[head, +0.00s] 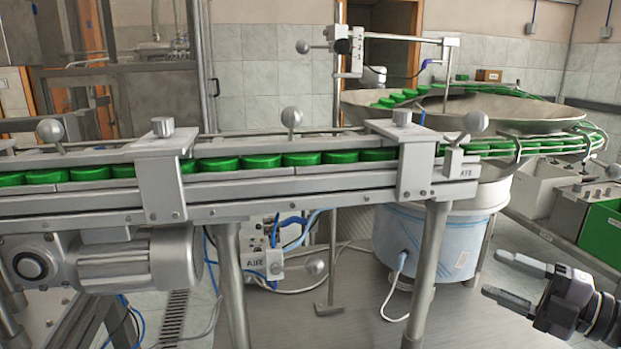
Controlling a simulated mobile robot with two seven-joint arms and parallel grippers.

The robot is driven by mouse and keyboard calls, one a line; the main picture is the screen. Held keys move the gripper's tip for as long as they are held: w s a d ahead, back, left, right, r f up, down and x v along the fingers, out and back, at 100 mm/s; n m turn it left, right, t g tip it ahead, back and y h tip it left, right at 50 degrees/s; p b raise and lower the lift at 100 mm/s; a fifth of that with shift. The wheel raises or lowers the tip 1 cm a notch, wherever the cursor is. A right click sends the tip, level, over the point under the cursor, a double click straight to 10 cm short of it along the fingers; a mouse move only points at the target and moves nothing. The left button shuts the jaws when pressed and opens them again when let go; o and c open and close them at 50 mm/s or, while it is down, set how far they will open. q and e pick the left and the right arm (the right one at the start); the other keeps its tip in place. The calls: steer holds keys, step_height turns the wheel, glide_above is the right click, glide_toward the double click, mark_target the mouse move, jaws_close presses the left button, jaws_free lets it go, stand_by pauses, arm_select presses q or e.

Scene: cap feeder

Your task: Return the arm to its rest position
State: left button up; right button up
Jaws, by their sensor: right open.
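My right gripper (512,281) is at the lower right of the head view, with its two fingers apart and nothing between them. It is to the right of the feeder drum's blue-wrapped base and in front of the grey machine at the right. My left gripper is not in view. A row of green caps (260,161) lies along the conveyor rail (100,211), well to the left of and above the right gripper in the picture.
The conveyor stands on metal legs (429,272) with a motor (140,260) below it. A round feeder bowl (500,113) stands at its right end. A green bin (602,235) is at the right edge. The floor beside the right gripper looks clear.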

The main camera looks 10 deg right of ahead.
step_height(320, 180, down, 13)
steer(key=s+a+m+t+h, duration=0.25)
steer(key=m+h, duration=0.25)
steer(key=m, duration=0.5)
steer(key=s+a+f+m+g+h, duration=0.2)
steer(key=s+a+f+m, duration=0.4)
steer(key=f, duration=0.4)
steer(key=s+a+f+m+g+h, duration=0.3)
steer(key=s+a+f+m, duration=0.3)
steer(key=s+a+f, duration=0.2)
step_height(320, 180, down, 2)
steer(key=shift+s+f+g, duration=0.2)
steer(key=shift+s+g, duration=0.3)
steer(key=shift+g, duration=0.05)
